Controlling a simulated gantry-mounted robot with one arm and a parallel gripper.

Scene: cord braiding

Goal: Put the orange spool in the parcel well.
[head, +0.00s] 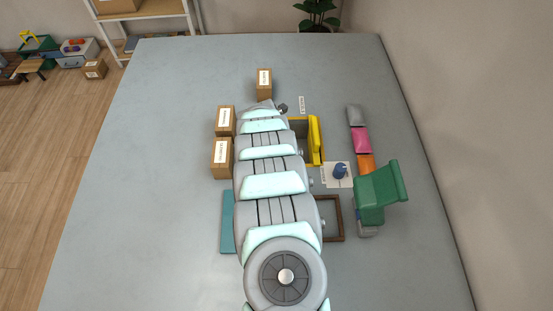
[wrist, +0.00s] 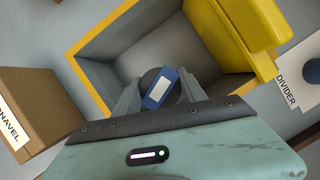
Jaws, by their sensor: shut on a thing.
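A yellow-rimmed open box (wrist: 92,72) with a grey inside lies under my gripper in the wrist view; its yellow lid (wrist: 250,30) stands open at the right. It also shows in the head view (head: 318,141), partly behind my arm. My gripper (wrist: 158,92) is over the box opening, shut on a blue piece with a white face (wrist: 160,88). A dark round shape shows behind that piece; whether it is part of it I cannot tell. No orange shows on it. An orange block (head: 366,162) stands in the right-hand row in the head view. My arm hides the gripper there.
Brown labelled boxes (head: 221,158) stand left of my arm; one is close by in the wrist view (wrist: 35,115). A green container with a raised lid (head: 381,190) stands right, beside a blue knob (head: 340,171) on a white card. The table's left side is clear.

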